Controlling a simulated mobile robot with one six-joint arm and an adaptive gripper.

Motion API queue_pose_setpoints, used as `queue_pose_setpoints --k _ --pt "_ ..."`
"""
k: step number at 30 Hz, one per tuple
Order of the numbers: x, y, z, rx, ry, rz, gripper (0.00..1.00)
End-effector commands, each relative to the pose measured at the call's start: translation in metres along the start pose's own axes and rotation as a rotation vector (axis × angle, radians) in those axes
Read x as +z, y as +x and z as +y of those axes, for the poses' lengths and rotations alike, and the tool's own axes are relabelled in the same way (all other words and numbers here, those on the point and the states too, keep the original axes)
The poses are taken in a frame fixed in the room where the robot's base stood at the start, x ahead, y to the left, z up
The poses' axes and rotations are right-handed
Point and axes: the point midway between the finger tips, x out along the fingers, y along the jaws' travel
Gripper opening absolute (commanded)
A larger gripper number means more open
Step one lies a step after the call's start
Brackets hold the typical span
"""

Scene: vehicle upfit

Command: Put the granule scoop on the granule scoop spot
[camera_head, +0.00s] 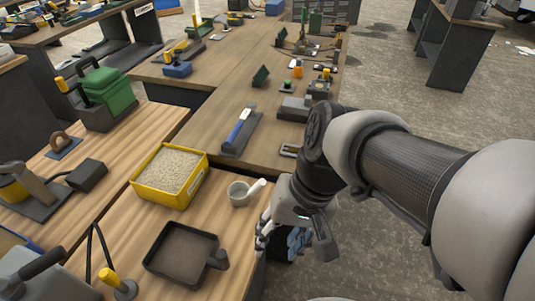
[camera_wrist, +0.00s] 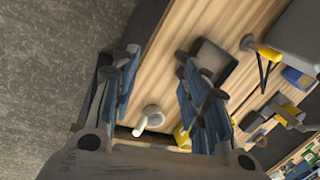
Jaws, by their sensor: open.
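A light grey cup with a white handle (camera_head: 240,194), which looks like the granule scoop, stands on the wooden bench beside the yellow granule bin (camera_head: 152,190). In the wrist view the cup (camera_wrist: 153,113) shows low between the fingers, its handle pointing down-left. My gripper (camera_head: 281,238) is open and empty just off the bench's right edge, to the right of and nearer than the cup. Its two fingers are spread wide in the wrist view (camera_wrist: 163,82). A dark square pan with a stub handle (camera_head: 183,252) lies in front of the bin. I cannot tell which place is the scoop spot.
A blue-handled tool on a dark holder (camera_head: 241,133) lies on the bench beyond the cup. A green box (camera_head: 108,88) and a dark block (camera_head: 87,175) stand to the left. Bare wood lies between pan and cup. Open floor lies to the right.

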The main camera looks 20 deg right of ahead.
Motion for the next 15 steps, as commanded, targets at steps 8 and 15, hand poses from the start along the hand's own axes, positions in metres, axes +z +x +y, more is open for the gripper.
queue_pose_setpoints --k 8,15 --pt "0.004 -0.041 0.015 0.171 -0.329 0.332 0.42" --pt "0.003 -0.05 0.018 0.201 -0.382 0.393 0.42"
